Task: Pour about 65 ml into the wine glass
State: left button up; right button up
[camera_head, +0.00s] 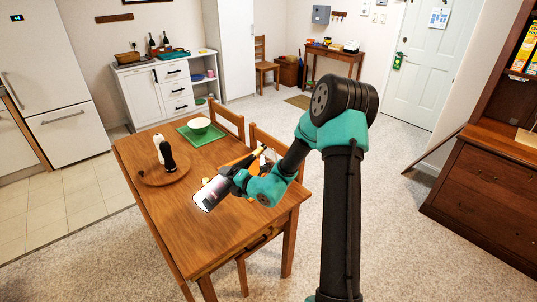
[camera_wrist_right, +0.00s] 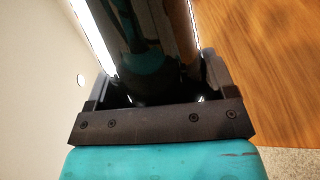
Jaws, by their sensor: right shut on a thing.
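My right gripper (camera_head: 227,181) is over the near right part of the wooden table (camera_head: 218,232), shut on a shiny container (camera_head: 211,193). In the head view the container looks pale with a dark band and lies tilted, its far end toward the lower left. In the right wrist view its glossy dark, mirror-like side (camera_wrist_right: 150,45) stands between the fingers. I cannot make out its mouth or contents. I cannot pick out a wine glass in either view; my right arm hides part of the table. My left gripper is not in view.
A round wooden board (camera_head: 150,178) holds a white shaker and a black shaker (camera_head: 168,156). A pale bowl (camera_head: 199,124) sits on a green mat (camera_head: 186,134) behind. Small orange things lie near my gripper, partly hidden. Wooden chairs stand along the far side. The table's front left is clear.

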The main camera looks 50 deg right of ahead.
dwell(0.3)
jog(key=shift+f+n, duration=0.3)
jog(key=shift+f, duration=0.5)
dwell(1.5)
jog(key=shift+f, duration=0.4)
notch_tip(320, 180, down, 5)
jog(key=d+n+h, duration=0.1)
jog(key=d+n, duration=0.2)
jog(key=d+r+n+h, duration=0.3)
jog(key=d+r+n, duration=0.2)
jog(key=d+n, duration=0.4)
jog(key=shift+w+r, duration=0.2)
jog(key=shift+w, duration=0.15)
dwell(2.2)
